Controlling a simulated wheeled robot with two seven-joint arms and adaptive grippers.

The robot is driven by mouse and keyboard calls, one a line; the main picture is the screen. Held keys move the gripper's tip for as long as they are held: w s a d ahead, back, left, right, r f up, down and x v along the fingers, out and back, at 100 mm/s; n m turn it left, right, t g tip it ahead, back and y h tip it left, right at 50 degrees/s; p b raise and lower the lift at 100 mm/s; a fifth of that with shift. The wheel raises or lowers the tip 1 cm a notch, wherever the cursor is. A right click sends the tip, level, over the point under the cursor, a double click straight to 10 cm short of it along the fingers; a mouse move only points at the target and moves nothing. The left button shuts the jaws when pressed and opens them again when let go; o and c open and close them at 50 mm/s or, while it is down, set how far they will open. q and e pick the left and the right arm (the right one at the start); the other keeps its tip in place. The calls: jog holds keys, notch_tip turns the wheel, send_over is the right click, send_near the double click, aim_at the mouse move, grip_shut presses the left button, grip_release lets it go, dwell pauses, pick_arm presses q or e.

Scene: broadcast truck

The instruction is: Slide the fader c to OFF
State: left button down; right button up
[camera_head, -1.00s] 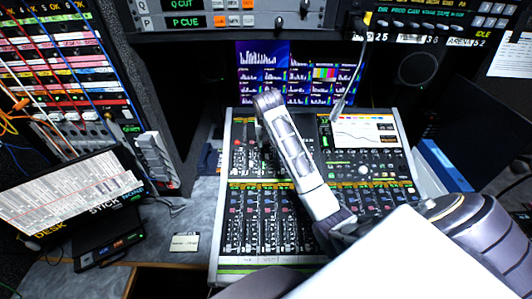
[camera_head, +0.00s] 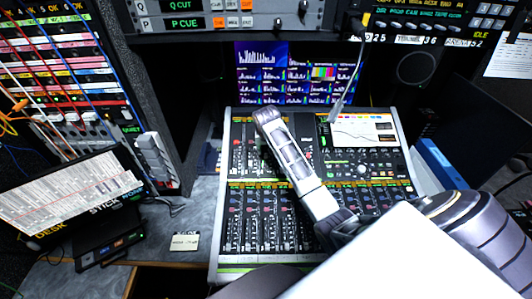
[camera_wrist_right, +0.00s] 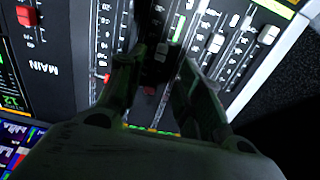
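The mixing console (camera_head: 226,262) lies ahead with rows of faders; its channel letters are too small to read, so I cannot tell which fader is c. My right gripper (camera_head: 264,112) reaches over its upper-left fader bank from the lower right. In the right wrist view my right gripper (camera_wrist_right: 158,58) has its two dark fingers pointing at the fader slots, with a small dark shape between their tips. Whether they grip a fader cap is too dark to tell. White fader caps (camera_wrist_right: 217,42) and a red cap (camera_wrist_right: 27,16) stand nearby. My left gripper is out of view.
A screen (camera_head: 265,72) stands behind the console, and a thin gooseneck stalk (camera_head: 347,92) rises at its back. A tilted desk display (camera_head: 70,190) and a small note (camera_head: 184,242) are on the left. A patch rack (camera_head: 70,70) borders the left side.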

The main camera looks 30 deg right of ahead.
aim_at(266, 154)
jog(key=shift+p+x, duration=0.3)
jog(key=shift+x, duration=2.65)
grip_shut()
